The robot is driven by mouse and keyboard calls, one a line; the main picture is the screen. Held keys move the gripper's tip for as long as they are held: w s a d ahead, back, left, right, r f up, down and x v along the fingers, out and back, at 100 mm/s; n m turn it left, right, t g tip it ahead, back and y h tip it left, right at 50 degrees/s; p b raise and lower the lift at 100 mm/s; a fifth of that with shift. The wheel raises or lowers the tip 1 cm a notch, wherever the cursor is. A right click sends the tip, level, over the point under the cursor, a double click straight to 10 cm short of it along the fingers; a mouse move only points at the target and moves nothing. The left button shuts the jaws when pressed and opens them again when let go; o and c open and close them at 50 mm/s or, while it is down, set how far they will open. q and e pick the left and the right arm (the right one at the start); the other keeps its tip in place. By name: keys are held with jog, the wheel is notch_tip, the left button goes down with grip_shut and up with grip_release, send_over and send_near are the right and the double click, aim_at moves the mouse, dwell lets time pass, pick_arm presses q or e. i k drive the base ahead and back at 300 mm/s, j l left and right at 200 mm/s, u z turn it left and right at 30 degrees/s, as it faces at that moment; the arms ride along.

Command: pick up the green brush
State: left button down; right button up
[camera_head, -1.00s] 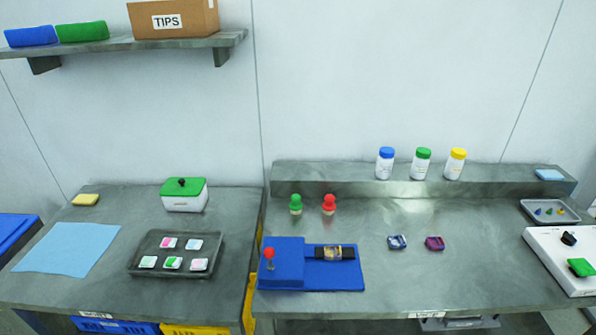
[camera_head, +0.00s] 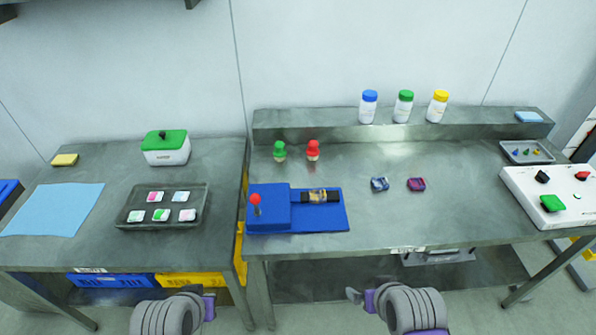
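The green brush (camera_head: 280,151) stands upright on the right-hand workbench, with a green knob-like handle and a pale lower end. A similar red brush (camera_head: 313,150) stands just right of it. Both are behind the blue drum device (camera_head: 268,221). My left gripper (camera_head: 203,292) is low in the picture, in front of the benches and far from the green brush. My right gripper (camera_head: 358,296) is also low, in front of the right-hand bench. Neither touches a brush. Their fingers are small and partly hidden, so I cannot tell their opening.
Bottles with blue, green and yellow caps (camera_head: 403,107) stand on the raised back ledge (camera_head: 310,125). Two small dark items (camera_head: 416,184) lie right of the device. A dark tray (camera_head: 128,218) and a green-lidded box (camera_head: 167,152) are on the left bench. Bare bench lies right of the brushes.

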aim_at(279, 153)
jog(key=i+l+z, duration=0.3)
jog(key=i+l, duration=0.15)
jog(key=i+l+z, duration=0.3)
jog(key=i, duration=0.35)
